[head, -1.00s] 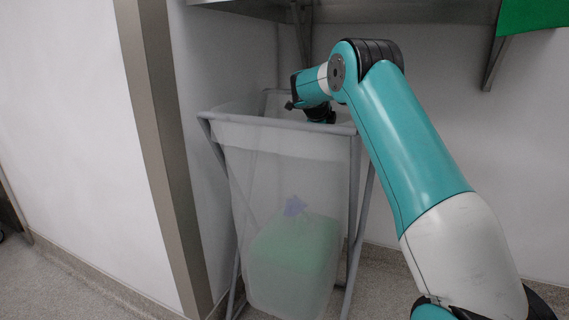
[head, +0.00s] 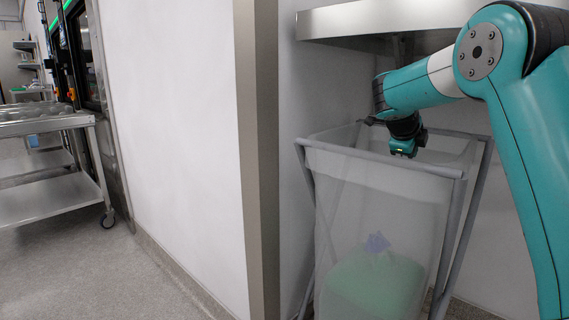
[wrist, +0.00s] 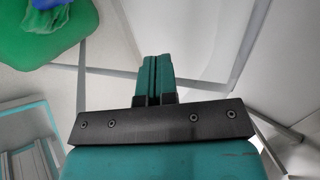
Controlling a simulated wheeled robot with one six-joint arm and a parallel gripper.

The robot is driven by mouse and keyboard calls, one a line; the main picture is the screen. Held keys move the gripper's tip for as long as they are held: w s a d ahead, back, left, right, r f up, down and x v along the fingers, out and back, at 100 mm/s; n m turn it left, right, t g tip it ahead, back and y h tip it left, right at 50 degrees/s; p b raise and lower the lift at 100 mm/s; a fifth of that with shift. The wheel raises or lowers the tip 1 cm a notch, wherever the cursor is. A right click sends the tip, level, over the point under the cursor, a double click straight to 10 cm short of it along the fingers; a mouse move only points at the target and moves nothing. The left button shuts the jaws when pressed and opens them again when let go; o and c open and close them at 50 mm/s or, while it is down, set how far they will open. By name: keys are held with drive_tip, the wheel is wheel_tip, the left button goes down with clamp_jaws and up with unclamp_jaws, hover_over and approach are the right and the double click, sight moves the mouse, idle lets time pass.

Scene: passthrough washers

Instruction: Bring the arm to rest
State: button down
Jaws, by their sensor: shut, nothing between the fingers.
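My gripper (head: 403,150) shows in the head view at the end of my teal arm, pointing down over the mouth of a translucent hamper bag. In the wrist view my gripper (wrist: 154,62) has its two teal fingers together, with nothing between them. The hamper (head: 375,215) is a bag on a grey metal frame. The green bundle also shows at the top left of the wrist view (wrist: 48,38), apart from the fingers.
A steel shelf (head: 375,18) is fixed to the wall above the hamper, close to my arm. A metal-edged wall corner (head: 258,150) stands left of the hamper. A steel cart (head: 50,195) stands at the far left. The floor between cart and wall is clear.

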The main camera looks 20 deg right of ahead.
drive_tip(key=a+r+n+t+b, duration=0.3)
drive_tip(key=a+r, duration=0.1)
drive_tip(key=a, duration=0.2)
wheel_tip(320, 180, up, 5)
drive_tip(key=n+t+y+b, duration=0.3)
drive_tip(key=n+t, duration=0.2)
drive_tip(key=n, duration=0.6)
hover_over(352, 152)
drive_tip(key=shift+f, duration=0.2)
drive_tip(key=s+a+f+n+g+y+p, duration=0.4)
drive_tip(key=s+a+f+n+g+y, duration=0.25)
drive_tip(key=s+a+f+n, duration=0.6)
drive_tip(key=s+a+f+n+g+y+p, duration=0.1)
drive_tip(key=s+a+n+g, duration=0.15)
drive_tip(key=s+n, duration=0.45)
drive_tip(key=s+a+f+n+g+y+p, duration=0.15)
drive_tip(key=s+n+g, duration=0.25)
drive_tip(key=s, duration=0.6)
wheel_tip(352, 152, up, 50)
drive_tip(key=p, duration=5)
drive_tip(key=shift+w+d+m, duration=0.25)
drive_tip(key=shift+m, duration=0.1)
